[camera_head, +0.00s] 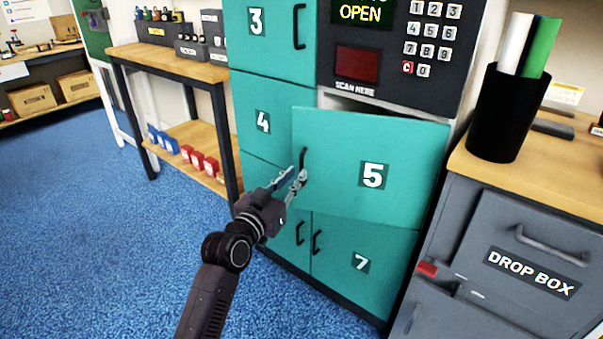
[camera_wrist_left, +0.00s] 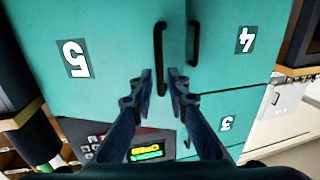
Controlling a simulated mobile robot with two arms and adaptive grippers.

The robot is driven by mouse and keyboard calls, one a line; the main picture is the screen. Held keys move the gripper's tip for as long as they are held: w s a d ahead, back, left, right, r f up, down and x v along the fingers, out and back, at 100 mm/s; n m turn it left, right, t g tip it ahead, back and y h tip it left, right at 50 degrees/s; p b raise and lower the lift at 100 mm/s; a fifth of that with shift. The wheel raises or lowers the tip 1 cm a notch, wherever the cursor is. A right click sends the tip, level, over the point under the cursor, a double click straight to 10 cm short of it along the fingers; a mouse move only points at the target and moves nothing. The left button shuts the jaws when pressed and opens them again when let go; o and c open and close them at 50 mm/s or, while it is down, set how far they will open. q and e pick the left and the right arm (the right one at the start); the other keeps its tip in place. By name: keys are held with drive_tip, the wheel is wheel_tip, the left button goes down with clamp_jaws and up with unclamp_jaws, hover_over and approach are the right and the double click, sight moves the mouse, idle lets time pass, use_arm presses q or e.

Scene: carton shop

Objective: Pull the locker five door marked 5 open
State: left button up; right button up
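The locker five door (camera_head: 360,150) is teal with a white 5. It stands ajar, its left edge swung out over door 4 (camera_head: 262,122) and a dark gap showing above its top. Its black handle (camera_head: 302,160) is near its left edge. My left gripper (camera_head: 303,177) is at the lower part of that handle. In the left wrist view, the handle (camera_wrist_left: 160,45) runs between the two close-set fingertips (camera_wrist_left: 161,78), which appear shut on it. The 5 door (camera_wrist_left: 110,45) fills the left of that view. My right gripper is not in view.
The keypad panel (camera_head: 408,60) is above door 5. Door 7 (camera_head: 365,262) is below it, shut. A grey drop box (camera_head: 490,240) and a counter with a black pen cup (camera_head: 503,115) stand close on the right. Blue carpet (camera_head: 100,250) is clear at left.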

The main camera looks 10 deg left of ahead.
sight(301, 169)
use_arm(q)
drive_tip(key=shift+b+x, duration=0.3)
drive_tip(key=shift+x, duration=1.8)
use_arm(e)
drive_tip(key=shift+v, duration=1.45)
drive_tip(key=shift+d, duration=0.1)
use_arm(q)
clamp_jaws()
